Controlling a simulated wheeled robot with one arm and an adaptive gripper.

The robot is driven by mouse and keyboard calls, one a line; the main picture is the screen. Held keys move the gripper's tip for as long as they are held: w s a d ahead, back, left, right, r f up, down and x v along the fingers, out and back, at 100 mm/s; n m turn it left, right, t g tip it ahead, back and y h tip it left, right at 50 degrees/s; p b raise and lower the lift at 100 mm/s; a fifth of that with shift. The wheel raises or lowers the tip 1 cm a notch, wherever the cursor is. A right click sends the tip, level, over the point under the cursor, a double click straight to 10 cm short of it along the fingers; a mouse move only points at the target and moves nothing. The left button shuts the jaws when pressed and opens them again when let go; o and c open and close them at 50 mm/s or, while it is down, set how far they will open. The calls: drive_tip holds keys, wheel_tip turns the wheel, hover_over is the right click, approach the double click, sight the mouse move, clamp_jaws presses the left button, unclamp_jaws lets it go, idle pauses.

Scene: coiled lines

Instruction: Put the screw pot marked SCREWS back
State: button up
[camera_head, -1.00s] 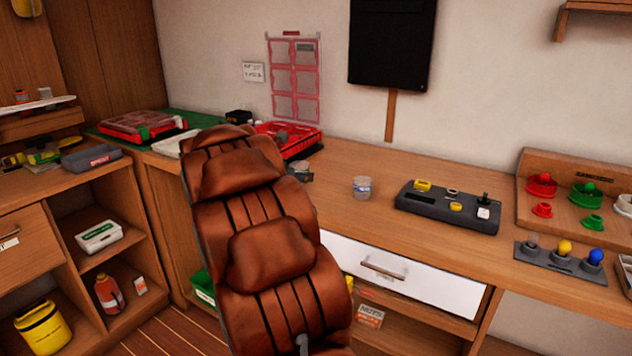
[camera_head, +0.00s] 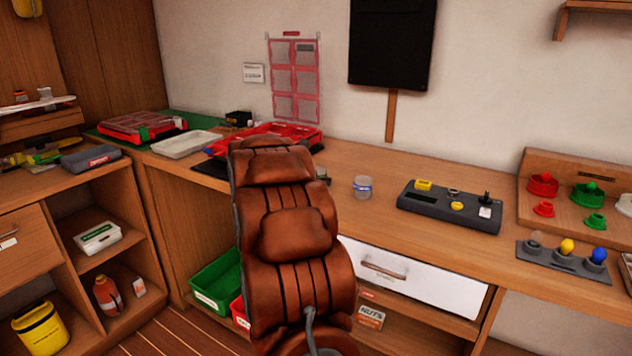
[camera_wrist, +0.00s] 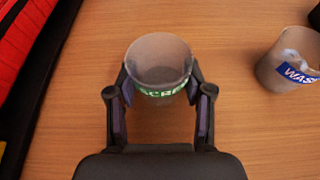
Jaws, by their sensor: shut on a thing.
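The screw pot (camera_wrist: 159,60) is a clear grey cup with a green label, part of whose lettering reads SCRE in the wrist view. My gripper (camera_wrist: 159,88) is shut on it, one finger on each side. The pot is upright over the wooden bench top; I cannot tell whether its base touches the wood. In the head view a brown padded shape hides most of that spot. A second clear pot with a blue label starting WAS (camera_wrist: 293,62) stands to the right, apart from it; it also shows in the head view (camera_head: 362,187).
A red organiser case (camera_wrist: 22,70) lies left of the pot. In the head view, a dark grey holder (camera_head: 448,208) with small parts sits right of the blue-labelled pot. A pale tray (camera_head: 187,144) and another red case (camera_head: 142,126) lie at the left. Bare bench (camera_head: 400,165) lies behind.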

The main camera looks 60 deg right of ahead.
drive_tip(key=o, duration=1.2)
drive_tip(key=shift+c, duration=0.2)
drive_tip(key=shift+a+r, duration=0.2)
drive_tip(key=p+v, duration=0.1)
drive_tip(key=v, duration=1)
drive_tip(key=shift+s+a, duration=0.15)
drive_tip(key=shift+a, duration=0.15)
